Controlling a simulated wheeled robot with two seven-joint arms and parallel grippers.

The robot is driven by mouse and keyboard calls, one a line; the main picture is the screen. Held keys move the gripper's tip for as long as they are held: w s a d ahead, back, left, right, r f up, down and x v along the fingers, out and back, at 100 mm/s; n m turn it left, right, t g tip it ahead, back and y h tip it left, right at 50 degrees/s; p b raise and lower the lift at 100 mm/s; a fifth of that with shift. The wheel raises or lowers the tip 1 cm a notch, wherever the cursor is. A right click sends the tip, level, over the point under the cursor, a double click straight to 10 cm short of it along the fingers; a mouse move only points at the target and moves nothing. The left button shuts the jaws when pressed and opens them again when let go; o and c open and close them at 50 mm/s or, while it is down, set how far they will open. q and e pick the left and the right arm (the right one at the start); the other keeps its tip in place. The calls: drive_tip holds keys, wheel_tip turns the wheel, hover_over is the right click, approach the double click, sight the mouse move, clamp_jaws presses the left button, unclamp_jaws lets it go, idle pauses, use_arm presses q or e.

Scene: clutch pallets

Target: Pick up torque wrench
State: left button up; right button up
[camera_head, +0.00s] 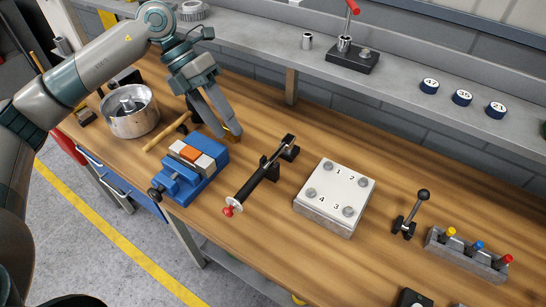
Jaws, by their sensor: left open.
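The long tool that looks like the torque wrench (246,190) lies on two black rests in the middle of the wooden bench. It has a dark handle with a pale ring and a red tip at the near end, and its head end points away to the upper right. My left gripper (230,135) is open above the bench, to the upper left of the wrench and apart from it. My right gripper is not in view.
A blue vise (184,182) stands left of the wrench, with a wooden-handled tool (163,137) and a metal pot (133,122) beyond. A numbered white block (334,205) is at right, then a black-knobbed lever (411,212) and a socket holder (466,254).

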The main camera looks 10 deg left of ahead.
use_arm(q)
drive_tip(key=p, duration=0.4)
approach(256, 173)
drive_tip(key=w+x, duration=0.1)
drive_tip(key=x, duration=0.4)
drive_tip(key=shift+s+d+f, duration=0.15)
drive_tip(key=shift+s+f, duration=0.4)
drive_tip(key=shift+f, duration=0.05)
drive_tip(key=shift+s+d+f+p, duration=0.2)
drive_tip(key=shift+d+f+p, duration=0.3)
drive_tip(key=shift+p, duration=0.3)
drive_tip(key=p+x, duration=0.1)
drive_tip(key=x, duration=0.2)
drive_tip(key=shift+p, duration=0.35)
drive_tip(key=shift+d+f, duration=0.15)
drive_tip(key=shift+f, duration=0.25)
drive_tip(key=shift+r, duration=0.1)
clamp_jaws()
